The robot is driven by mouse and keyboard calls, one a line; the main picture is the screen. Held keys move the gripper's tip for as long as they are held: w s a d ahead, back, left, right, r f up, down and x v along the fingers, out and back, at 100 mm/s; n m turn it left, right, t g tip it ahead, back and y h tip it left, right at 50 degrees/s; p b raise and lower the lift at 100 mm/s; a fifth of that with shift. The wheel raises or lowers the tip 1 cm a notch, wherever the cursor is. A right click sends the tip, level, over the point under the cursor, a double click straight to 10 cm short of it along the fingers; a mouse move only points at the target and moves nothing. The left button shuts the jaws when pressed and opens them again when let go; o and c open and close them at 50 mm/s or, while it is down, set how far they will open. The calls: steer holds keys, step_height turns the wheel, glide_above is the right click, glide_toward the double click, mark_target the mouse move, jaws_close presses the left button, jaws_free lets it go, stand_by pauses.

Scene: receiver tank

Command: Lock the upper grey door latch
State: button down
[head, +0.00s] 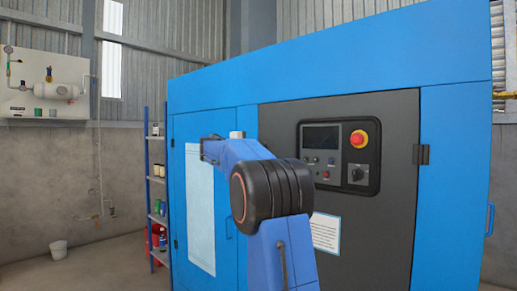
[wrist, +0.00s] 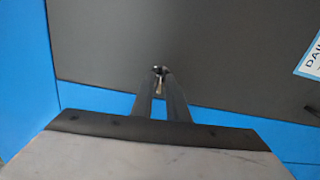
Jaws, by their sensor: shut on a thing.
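The dark grey door (head: 400,120) (wrist: 220,70) is flush in the front of the blue cabinet. The small metal latch (wrist: 159,74) shows on the door in the wrist view, near the door's edge. My gripper (wrist: 160,85) has its two dark fingers closed around the latch. The fingers hide part of it, and its exact turn angle is hard to tell. In the head view my arm covers the latch and the fingers. I cannot tell from the picture which of the door's latches this is.
The blue cabinet (head: 330,60) fills the middle and right. The door carries a control panel (head: 339,157) with a red button (head: 359,139) and a white label (head: 325,232).

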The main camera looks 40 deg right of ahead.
steer(key=shift+m, duration=0.5)
steer(key=c, duration=1.9)
jaws_free()
steer(key=s+a, duration=0.1)
steer(key=a, duration=1.6)
steer(key=shift+s+a, duration=0.15)
steer(key=shift+s, duration=0.05)
